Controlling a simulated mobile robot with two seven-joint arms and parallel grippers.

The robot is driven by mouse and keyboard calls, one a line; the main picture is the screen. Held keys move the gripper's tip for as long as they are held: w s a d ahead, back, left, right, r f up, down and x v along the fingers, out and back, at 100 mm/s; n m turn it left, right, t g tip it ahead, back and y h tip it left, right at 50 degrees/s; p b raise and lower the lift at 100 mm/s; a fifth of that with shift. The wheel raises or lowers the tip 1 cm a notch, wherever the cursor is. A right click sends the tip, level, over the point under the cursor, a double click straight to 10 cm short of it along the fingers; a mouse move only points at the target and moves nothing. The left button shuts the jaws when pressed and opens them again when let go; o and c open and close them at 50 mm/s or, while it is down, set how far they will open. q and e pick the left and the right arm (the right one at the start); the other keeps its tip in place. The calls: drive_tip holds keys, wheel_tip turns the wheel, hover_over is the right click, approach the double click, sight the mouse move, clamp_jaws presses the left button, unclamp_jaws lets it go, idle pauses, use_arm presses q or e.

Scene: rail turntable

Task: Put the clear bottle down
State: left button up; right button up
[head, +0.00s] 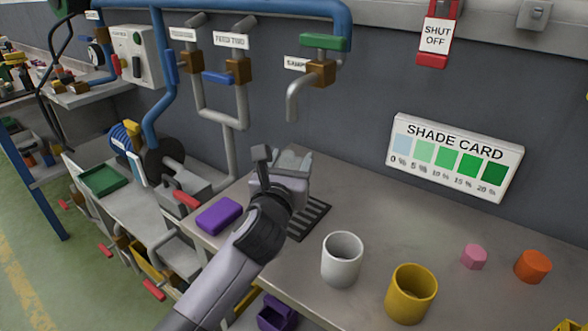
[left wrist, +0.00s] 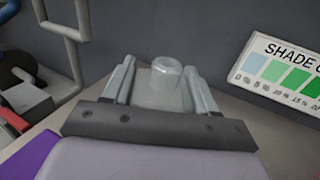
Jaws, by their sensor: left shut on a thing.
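My left gripper (head: 284,172) is shut on the clear bottle (left wrist: 166,84), a see-through container with a narrower round top. In the left wrist view the bottle sits between the two fingers. In the head view my gripper and wrist hide most of it, so I cannot tell whether its base touches the bench. The gripper is over the back left part of the grey bench (head: 375,225), beside a dark slotted drain grate (head: 312,212) and below the bent sample tap (head: 292,103). My right gripper is not in view.
A purple block (head: 219,215) lies left of my wrist. A white cup (head: 341,259), a yellow cup (head: 410,294), a pink piece (head: 474,256) and an orange piece (head: 533,266) stand on the right. A shade card (head: 455,157) is at the wall. The bench middle is clear.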

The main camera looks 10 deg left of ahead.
use_arm(q)
drive_tip(key=shift+w+f+b, duration=0.2)
drive_tip(key=shift+w+f, duration=0.45)
drive_tip(key=shift+f, duration=0.25)
drive_tip(key=shift+w+f+b, duration=0.2)
drive_tip(key=shift+w+f, duration=0.45)
drive_tip(key=shift+f, duration=0.2)
drive_tip(key=shift+f, duration=0.1)
drive_tip(key=o, duration=1.1)
drive_tip(key=shift+c, duration=0.2)
drive_tip(key=shift+r, duration=0.2)
drive_tip(key=shift+s+f, duration=0.15)
drive_tip(key=shift+s, duration=0.2)
drive_tip(key=s, duration=1.1)
drive_tip(key=shift+s, duration=0.2)
